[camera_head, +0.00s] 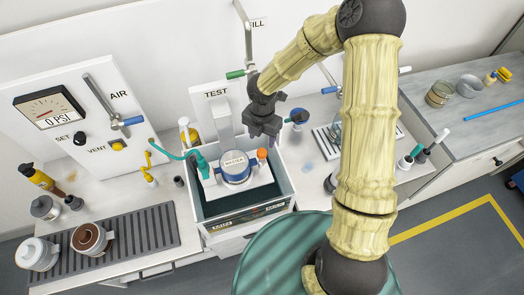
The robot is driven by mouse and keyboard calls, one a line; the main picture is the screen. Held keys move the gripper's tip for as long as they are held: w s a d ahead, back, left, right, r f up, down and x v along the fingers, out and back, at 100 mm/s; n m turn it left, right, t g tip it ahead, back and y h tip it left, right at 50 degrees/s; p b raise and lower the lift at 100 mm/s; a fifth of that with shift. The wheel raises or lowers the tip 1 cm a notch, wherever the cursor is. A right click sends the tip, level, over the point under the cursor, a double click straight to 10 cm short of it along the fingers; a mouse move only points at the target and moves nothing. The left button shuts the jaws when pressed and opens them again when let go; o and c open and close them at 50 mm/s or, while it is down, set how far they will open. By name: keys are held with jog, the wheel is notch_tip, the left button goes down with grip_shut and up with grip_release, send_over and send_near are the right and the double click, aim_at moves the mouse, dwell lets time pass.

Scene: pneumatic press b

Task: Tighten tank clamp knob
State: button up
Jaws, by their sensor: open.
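An open-topped tank (247,212) with dark water stands on the bench at centre. In it is a white fixture holding a round blue-ringed part (236,168) with a pale label. An orange-topped knob (262,155) stands on the right of this fixture; it looks like the clamp knob, though I cannot be sure. My gripper (263,134) is dark and open. It points down above the tank's back part, just above and behind the orange knob in the picture. It seems empty and apart from the knob. The exact gap cannot be judged.
A teal hose (175,156) runs to the fixture's left side. A white TEST panel (217,102) stands behind the tank. A gauge panel (75,110) reading 0 PSI is at left. A grooved mat (120,240) bears cups at front left.

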aim_at(262, 151)
notch_tip(262, 151, down, 9)
jog(key=shift+f, duration=0.15)
jog(key=shift+c, duration=0.4)
jog(key=c, duration=0.9)
jog(key=shift+m, duration=0.4)
